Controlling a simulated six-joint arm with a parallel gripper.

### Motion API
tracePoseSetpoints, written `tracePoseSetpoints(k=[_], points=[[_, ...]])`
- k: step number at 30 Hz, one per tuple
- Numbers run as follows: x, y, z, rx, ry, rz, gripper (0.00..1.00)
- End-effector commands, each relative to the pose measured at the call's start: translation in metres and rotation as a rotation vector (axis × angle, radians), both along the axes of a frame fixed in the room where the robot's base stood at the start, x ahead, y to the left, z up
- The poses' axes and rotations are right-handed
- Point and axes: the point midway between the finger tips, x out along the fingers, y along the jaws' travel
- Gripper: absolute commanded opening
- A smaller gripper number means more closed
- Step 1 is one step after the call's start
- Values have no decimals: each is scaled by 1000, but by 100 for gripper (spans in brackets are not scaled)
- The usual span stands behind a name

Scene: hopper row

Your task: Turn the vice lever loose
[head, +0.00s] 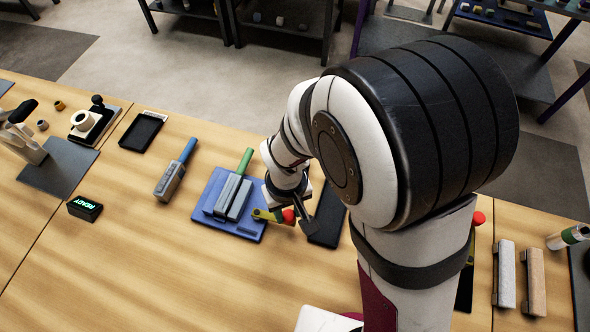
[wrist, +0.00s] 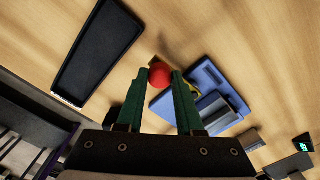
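The vice (head: 215,205) has a blue base and grey jaws, with a green-handled piece between the jaws. It also shows in the wrist view (wrist: 205,80). Its yellow lever (head: 266,214) sticks out to the right at the front and ends in a red knob (head: 288,216). My gripper (wrist: 160,74) has its green fingers on either side of the red knob (wrist: 159,73), and both fingertips appear to touch it. In the head view my gripper (head: 293,212) is low beside the vice, partly hidden by my arm. Most of the lever is hidden in the wrist view.
A black tray (head: 328,215) lies close to the right of my gripper. A grey tool with a blue handle (head: 170,180) lies left of the vice. A small display reading READY (head: 85,208) stands farther left. The table in front of the vice is clear.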

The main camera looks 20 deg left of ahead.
Motion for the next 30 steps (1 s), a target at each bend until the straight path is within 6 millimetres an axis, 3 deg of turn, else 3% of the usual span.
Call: tracePoseSetpoints(k=[3,30], points=[[0,0,0,0,0,0,0],[0,0,1,0,0,-1,0]])
